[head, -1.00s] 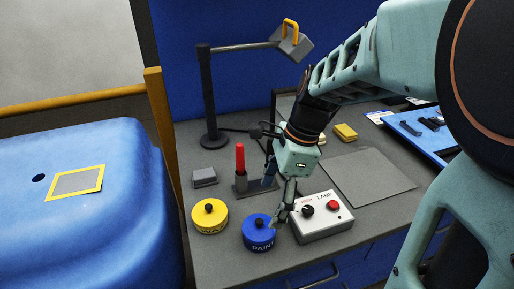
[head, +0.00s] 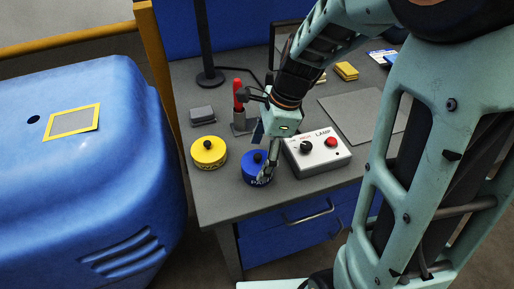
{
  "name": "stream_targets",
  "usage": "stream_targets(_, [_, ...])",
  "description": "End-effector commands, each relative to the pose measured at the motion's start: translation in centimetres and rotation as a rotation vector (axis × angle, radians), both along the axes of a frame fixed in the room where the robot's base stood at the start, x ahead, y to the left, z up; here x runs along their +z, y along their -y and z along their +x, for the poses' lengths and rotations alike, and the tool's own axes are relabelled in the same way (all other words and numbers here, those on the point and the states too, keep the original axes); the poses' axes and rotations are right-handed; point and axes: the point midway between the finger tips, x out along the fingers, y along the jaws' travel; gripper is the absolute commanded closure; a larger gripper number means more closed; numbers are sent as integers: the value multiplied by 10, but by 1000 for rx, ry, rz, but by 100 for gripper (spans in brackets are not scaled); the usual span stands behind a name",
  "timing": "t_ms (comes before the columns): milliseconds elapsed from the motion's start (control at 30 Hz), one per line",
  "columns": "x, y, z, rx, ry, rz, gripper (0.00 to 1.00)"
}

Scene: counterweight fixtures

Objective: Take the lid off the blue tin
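The blue tin (head: 252,177) stands near the front edge of the grey bench, with "PAINT" lettering on its side. Its blue lid (head: 247,161) is on, with a black knob (head: 257,157) on top. My gripper (head: 266,173) points down at the right side of the tin, overlapping its right edge in the picture. Its fingers are seen nearly edge-on, so I cannot tell how far apart they are or whether they touch the tin. Nothing is visibly lifted.
A yellow tin (head: 208,153) with a black knob stands left of the blue tin. The lamp control box (head: 318,154) stands close on the right. A red-handled tool (head: 238,94) stands upright behind. A grey block (head: 202,115) lies at the bench's left.

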Motion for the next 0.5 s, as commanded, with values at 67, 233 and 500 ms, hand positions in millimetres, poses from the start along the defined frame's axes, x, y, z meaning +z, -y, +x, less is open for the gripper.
stream_targets(67, [0,0,0,0,0,0,35])
stream_targets(233, [0,0,0,0,0,0,54])
stream_targets(500, [-1,0,0,1,-2,-1,68])
